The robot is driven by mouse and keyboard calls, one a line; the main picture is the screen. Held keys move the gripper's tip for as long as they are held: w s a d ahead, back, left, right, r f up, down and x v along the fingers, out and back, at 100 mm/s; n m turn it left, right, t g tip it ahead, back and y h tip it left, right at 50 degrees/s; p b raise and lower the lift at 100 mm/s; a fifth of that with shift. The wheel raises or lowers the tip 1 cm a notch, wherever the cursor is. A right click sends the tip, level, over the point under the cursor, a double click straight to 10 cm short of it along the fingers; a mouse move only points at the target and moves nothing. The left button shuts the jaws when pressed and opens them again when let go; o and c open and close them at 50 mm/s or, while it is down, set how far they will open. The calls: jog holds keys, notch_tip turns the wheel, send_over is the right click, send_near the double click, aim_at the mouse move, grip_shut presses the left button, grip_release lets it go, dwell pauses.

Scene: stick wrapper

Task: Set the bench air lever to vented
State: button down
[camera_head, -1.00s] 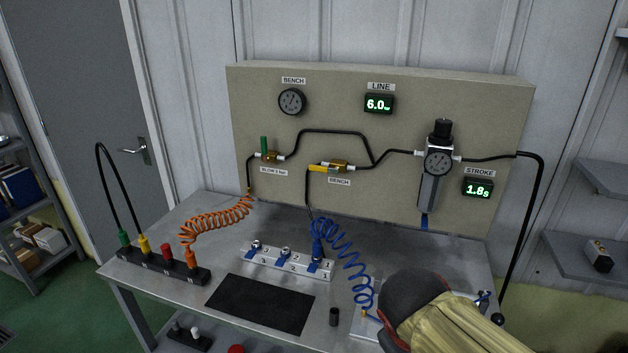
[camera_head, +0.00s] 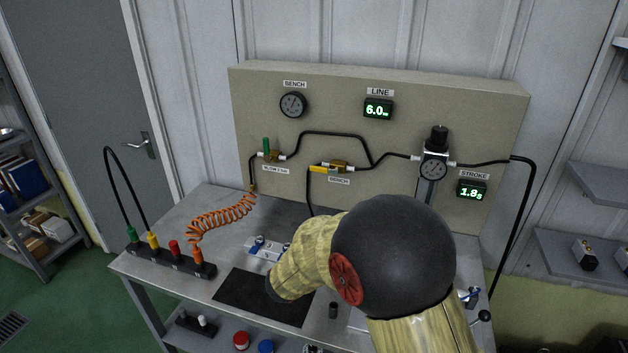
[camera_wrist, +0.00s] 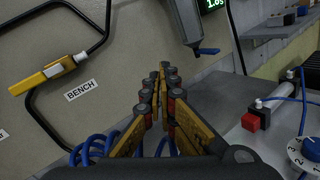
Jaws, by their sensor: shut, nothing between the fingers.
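The bench air lever (camera_head: 321,169) is a yellow handle on a brass valve above the BENCH label on the panel. It lies nearly flat, pointing left along the pipe, with the black hose dropping from its left end. In the wrist view the lever (camera_wrist: 42,77) is at the left, apart from my fingers. My gripper (camera_wrist: 163,75) is shut and empty, its fingertips pointing toward the panel, right of the lever and BENCH label. In the head view my arm hides the gripper.
A green-handled blow-off valve (camera_head: 267,149) stands upright left of the bench valve. The regulator (camera_head: 434,163) hangs on the right, its blue-tipped bowl drain (camera_wrist: 207,51) close by in the wrist view. Blue coiled hose (camera_wrist: 95,147) lies below. The LINE display (camera_head: 378,109) reads 6.0.

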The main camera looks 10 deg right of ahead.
aim_at(319, 169)
jog(key=w+a+f+n+t+y+p, duration=0.1)
jog(key=w+a+f+n+t+y, duration=0.1)
jog(key=w+a+n+t, duration=0.2)
jog(key=w+a+f+n+t+y+p, duration=0.1)
jog(key=w+a+f+n+t+y, duration=0.1)
jog(key=a, duration=0.8)
jog(key=w+n+t+y, duration=0.1)
jog(key=w+n+t, duration=0.1)
jog(key=w+n, duration=0.1)
jog(key=shift+a+f, duration=0.2)
jog(key=shift+w, duration=0.1)
jog(key=w+d+r+b, duration=0.3)
jog(key=w+d+r, duration=0.2)
jog(key=w, duration=0.3)
jog(key=shift+w+r, duration=0.15)
jog(key=shift+r, duration=0.6)
jog(key=shift+a, duration=0.15)
